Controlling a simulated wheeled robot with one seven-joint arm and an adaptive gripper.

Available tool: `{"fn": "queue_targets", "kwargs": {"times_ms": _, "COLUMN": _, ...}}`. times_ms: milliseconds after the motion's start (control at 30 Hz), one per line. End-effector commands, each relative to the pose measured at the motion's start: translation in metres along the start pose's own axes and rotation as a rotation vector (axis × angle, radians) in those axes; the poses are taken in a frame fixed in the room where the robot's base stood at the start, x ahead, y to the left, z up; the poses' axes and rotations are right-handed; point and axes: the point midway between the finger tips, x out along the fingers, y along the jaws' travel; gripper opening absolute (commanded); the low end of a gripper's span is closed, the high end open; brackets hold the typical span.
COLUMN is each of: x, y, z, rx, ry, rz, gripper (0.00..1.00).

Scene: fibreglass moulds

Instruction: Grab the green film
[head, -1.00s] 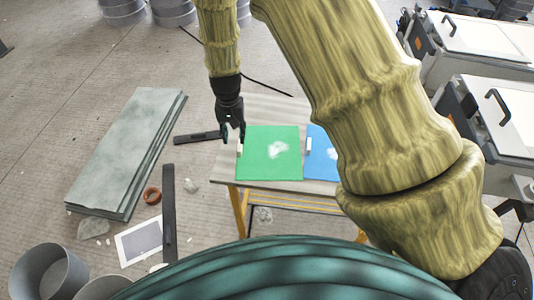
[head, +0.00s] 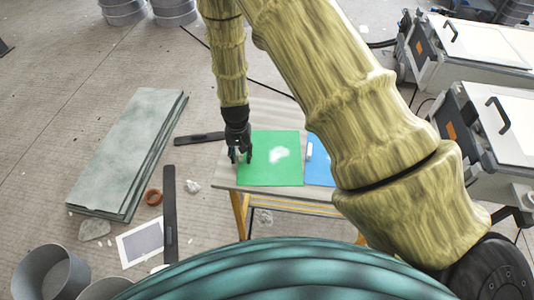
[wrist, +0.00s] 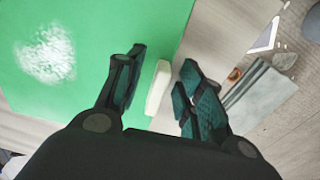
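The green film (head: 270,172) lies flat on the table, with a white patch near its middle. It also shows in the wrist view (wrist: 95,25). A pale upright tab (wrist: 158,88) stands at the film's edge in the wrist view. My gripper (head: 240,159) is over the film's left edge in the head view, and its fingers largely hide the tab there. In the wrist view my gripper (wrist: 165,88) is open, with one finger on each side of the tab. Gaps show between the tab and both fingers.
A blue sheet (head: 319,173) with its own pale tab lies right of the green film, partly hidden by my arm. The wooden table (head: 225,173) has a narrow bare strip on the left. Grey slabs (head: 130,145) and a dark bar (head: 170,215) lie on the floor at left.

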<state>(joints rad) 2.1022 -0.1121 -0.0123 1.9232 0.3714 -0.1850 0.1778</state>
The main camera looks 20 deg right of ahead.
Motion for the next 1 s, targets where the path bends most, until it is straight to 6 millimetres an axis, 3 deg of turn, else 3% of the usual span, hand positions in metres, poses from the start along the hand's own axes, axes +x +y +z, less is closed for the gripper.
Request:
{"fn": "queue_targets", "kwargs": {"times_ms": 367, "x": 0.0089, "y": -0.0023, "z": -0.0017, "rx": -0.002, "ry": -0.004, "rz": 0.002, "gripper": 0.38}}
{"fn": "queue_targets", "kwargs": {"times_ms": 600, "x": 0.0086, "y": -0.0024, "z": -0.0016, "rx": -0.002, "ry": -0.004, "rz": 0.002, "gripper": 0.0}}
{"fn": "queue_targets", "kwargs": {"times_ms": 1000, "x": 0.0076, "y": -0.0024, "z": -0.0012, "rx": -0.002, "ry": -0.004, "rz": 0.002, "gripper": 0.0}}
